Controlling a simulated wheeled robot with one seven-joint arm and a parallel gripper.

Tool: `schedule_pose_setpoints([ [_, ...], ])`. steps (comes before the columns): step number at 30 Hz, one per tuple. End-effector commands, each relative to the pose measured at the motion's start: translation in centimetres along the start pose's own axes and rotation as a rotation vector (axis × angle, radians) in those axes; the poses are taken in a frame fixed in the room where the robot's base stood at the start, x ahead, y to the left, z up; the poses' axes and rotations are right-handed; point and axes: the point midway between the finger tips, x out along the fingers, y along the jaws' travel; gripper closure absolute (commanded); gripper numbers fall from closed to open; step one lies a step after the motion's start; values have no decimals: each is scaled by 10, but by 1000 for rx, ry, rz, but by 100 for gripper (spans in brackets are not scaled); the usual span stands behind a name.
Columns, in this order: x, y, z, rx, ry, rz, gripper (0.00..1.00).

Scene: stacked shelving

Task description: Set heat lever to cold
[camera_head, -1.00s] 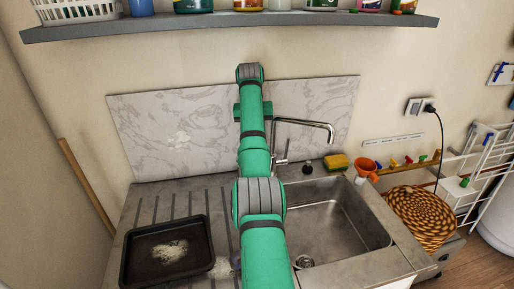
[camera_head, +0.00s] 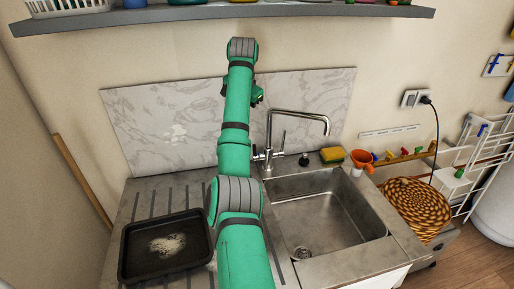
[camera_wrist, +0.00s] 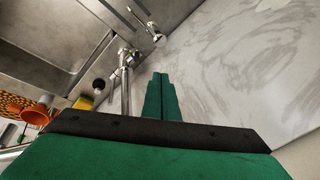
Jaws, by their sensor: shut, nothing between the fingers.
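The chrome tap (camera_head: 269,135) stands behind the sink (camera_head: 325,215), with its spout reaching right. A thin upright lever (camera_head: 283,140) is beside its body, and a small chrome handle (camera_head: 255,154) sticks out low at its left. I cannot tell which is the heat lever or how it is set. In the wrist view the tap (camera_wrist: 124,75) is left of my gripper (camera_wrist: 160,78), and a chrome handle (camera_wrist: 152,30) is beyond the fingertips. My gripper is shut and empty, apart from the tap in that view. In the head view my arm hides most of it.
A marble-patterned splashback (camera_head: 165,125) stands close behind the tap. A grey shelf (camera_head: 220,12) runs above. A black tray (camera_head: 127,255) lies left of the sink. A sponge (camera_head: 332,155) and an orange cup (camera_head: 362,158) are at the right.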

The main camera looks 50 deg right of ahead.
Motion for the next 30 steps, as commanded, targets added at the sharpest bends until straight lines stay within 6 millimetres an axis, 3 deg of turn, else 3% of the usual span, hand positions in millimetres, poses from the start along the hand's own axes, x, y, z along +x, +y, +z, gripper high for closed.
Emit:
schedule_pose_setpoints([
  [8,-15,20,2,745,-19,-120,100],
  [18,6,95,16,1681,-109,-131,100],
  [24,20,127,25,1986,-130,-101,100],
  [30,31,133,27,2046,-132,-92,100],
])
